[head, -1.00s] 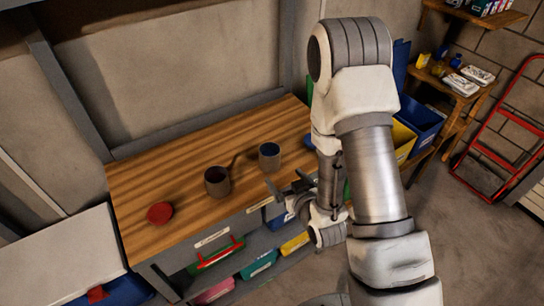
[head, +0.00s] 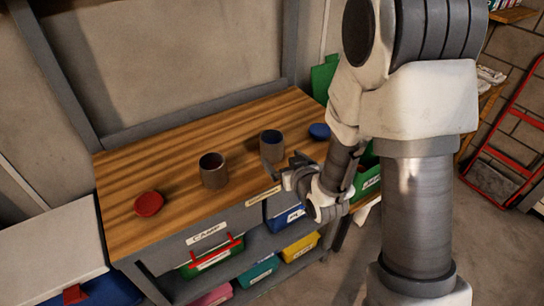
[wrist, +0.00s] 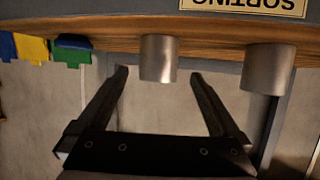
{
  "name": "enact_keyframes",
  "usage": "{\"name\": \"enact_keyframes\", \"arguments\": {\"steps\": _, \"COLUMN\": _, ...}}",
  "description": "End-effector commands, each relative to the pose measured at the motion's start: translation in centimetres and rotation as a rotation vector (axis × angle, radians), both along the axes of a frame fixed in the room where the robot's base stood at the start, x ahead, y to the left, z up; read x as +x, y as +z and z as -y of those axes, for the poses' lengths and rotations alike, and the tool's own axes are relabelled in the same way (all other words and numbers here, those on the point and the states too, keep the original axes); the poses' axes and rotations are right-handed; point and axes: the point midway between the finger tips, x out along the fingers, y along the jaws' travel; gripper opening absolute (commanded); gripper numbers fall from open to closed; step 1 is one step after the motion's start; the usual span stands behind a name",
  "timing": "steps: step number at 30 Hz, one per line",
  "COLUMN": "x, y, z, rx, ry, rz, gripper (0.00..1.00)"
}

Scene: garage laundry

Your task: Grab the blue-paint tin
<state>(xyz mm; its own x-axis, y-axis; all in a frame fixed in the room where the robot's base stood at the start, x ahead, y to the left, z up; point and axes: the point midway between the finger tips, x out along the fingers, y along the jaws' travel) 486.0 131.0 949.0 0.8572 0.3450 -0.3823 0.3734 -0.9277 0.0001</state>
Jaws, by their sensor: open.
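The blue-paint tin (head: 272,148) is a grey metal can with blue inside its open top. It stands upright near the front right of the wooden workbench. My gripper (head: 284,164) is open and empty just in front of it, at the bench's front edge. In the wrist view, which is upside down, the tin (wrist: 158,60) appears in line with the gap between my two fingertips (wrist: 159,75). I cannot tell whether it is between them in depth.
A second grey tin (head: 213,172), dark inside, stands to the left. A red lid (head: 149,204) lies at the bench's left and a blue lid (head: 319,131) at its right. The workbench (head: 172,150) is clear behind the tins. Coloured bins (head: 300,247) sit below.

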Motion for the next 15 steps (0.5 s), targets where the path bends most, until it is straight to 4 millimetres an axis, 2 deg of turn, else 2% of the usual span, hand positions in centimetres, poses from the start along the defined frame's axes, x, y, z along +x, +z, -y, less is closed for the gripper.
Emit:
{"name": "enact_keyframes", "arguments": {"steps": 5, "x": 0.7, "y": -0.6, "z": -0.3, "rx": 0.000, "ry": -0.001, "rz": 0.001, "gripper": 1.00}}
{"name": "enact_keyframes", "arguments": {"steps": 9, "x": 3.3, "y": -1.5, "z": -1.3, "rx": 0.000, "ry": 0.000, "rz": -0.001, "gripper": 1.00}}
{"name": "enact_keyframes", "arguments": {"steps": 15, "x": 5.9, "y": -2.6, "z": -2.3, "rx": 0.000, "ry": -0.001, "rz": 0.000, "gripper": 1.00}}
